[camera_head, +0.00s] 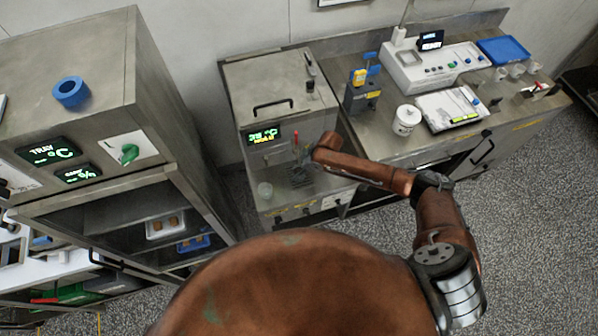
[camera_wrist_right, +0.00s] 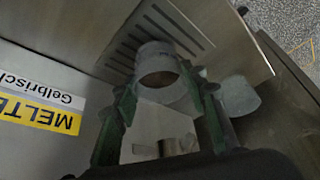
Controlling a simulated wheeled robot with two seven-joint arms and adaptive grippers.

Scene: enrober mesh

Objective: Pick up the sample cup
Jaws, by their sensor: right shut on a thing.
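In the right wrist view, a pale grey, open-topped cup (camera_wrist_right: 154,52) sits between the green-edged fingers of my right gripper (camera_wrist_right: 160,98). The gripper is shut on this sample cup, whose dark inside shows. The cup is in front of a slotted drip grate (camera_wrist_right: 122,48); I cannot tell whether it touches it. In the head view my right gripper (camera_head: 302,172) is low at the front of the steel melter, and the cup in it is too small to make out. My left gripper is not in view.
The steel melter (camera_head: 265,85) rises behind. A white tub (camera_head: 405,120) and a scale stand on the right bench.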

